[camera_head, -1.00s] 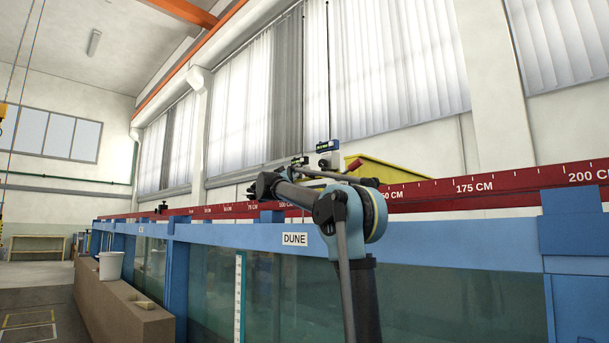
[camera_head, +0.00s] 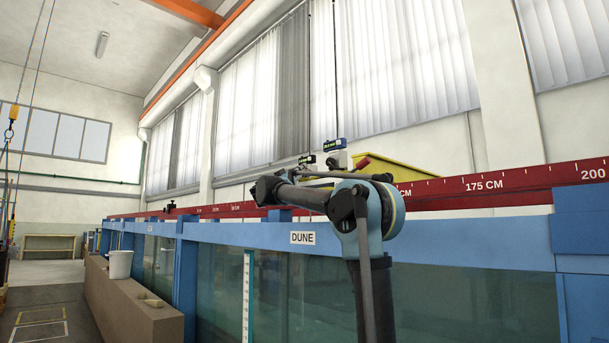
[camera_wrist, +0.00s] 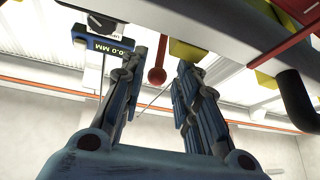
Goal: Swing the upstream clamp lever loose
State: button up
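In the wrist view a red ball knob (camera_wrist: 156,76) on a red stem hangs between my two fingers, nearer the left one. My gripper (camera_wrist: 161,62) is open, with visible gaps on both sides of the knob. A blue gauge (camera_wrist: 105,42) with an upside-down millimetre display is beside the left finger. A yellow block (camera_wrist: 187,51) is partly behind the right finger. In the head view my arm reaches over the flume; my gripper is not clearly seen there. A small red tip (camera_head: 362,163) shows above my arm; I cannot tell whether it is the same knob.
The blue flume rim (camera_head: 450,239) and red scale rail (camera_head: 520,180) run along under my arm. Two gauges (camera_head: 336,144) stand beyond it, near a yellow bin (camera_head: 395,172). A white bucket (camera_head: 120,263) stands on the brown ledge at left.

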jog(key=v, duration=0.7)
jog(key=shift+a+f, duration=0.1)
jog(key=shift+f, duration=0.05)
